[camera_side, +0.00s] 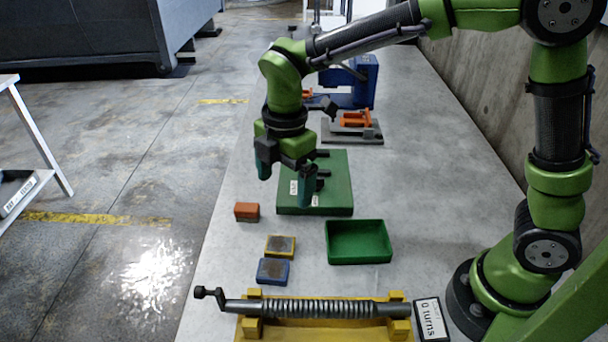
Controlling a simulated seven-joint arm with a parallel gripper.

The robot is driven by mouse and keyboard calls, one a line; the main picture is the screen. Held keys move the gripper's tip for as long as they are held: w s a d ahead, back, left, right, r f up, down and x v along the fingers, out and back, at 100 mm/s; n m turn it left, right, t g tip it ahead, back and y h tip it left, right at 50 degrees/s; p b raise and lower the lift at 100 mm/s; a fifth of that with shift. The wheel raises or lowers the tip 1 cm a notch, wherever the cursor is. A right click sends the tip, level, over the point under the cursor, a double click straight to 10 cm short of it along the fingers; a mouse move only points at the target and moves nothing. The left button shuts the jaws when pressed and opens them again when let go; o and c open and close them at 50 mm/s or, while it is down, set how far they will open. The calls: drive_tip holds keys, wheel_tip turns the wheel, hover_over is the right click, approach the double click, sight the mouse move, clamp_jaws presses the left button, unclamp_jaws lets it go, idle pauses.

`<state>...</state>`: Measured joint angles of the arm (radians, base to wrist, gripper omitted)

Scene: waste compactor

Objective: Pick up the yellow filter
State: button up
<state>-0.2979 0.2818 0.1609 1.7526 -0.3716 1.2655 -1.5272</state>
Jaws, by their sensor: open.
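The yellow filter (281,245) is a small yellow block with a grey-brown top. It lies flat on the grey table, left of the green tray. My gripper (284,187) is open and empty, pointing down. In the picture it is above the yellow filter, over the left part of the green base plate, and raised off the table. The fingers hide part of that plate.
An orange block (247,211) lies behind the filter and a blue block (273,271) just in front. An empty green tray (358,242) stands to the right. A threaded rod (320,309) on a yellow stand lies in front. A green plate (332,202) with black fittings stands behind.

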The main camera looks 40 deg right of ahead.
drive_tip(key=w+n, duration=0.1)
drive_tip(key=n, duration=0.7)
hover_over(280, 242)
drive_tip(key=shift+h, duration=0.3)
drive_tip(key=f, duration=1)
drive_tip(key=shift+w+d+f, duration=0.15)
drive_tip(key=shift+w+f, duration=0.05)
drive_tip(key=shift+f, duration=0.15)
drive_tip(key=shift+s+f, duration=0.2)
drive_tip(key=shift+f, duration=2.5)
drive_tip(key=shift+m, duration=0.3)
drive_tip(key=shift+c, duration=0.2)
drive_tip(key=c, duration=1.1)
drive_tip(key=shift+c, duration=0.2)
drive_tip(key=shift+r, duration=0.15)
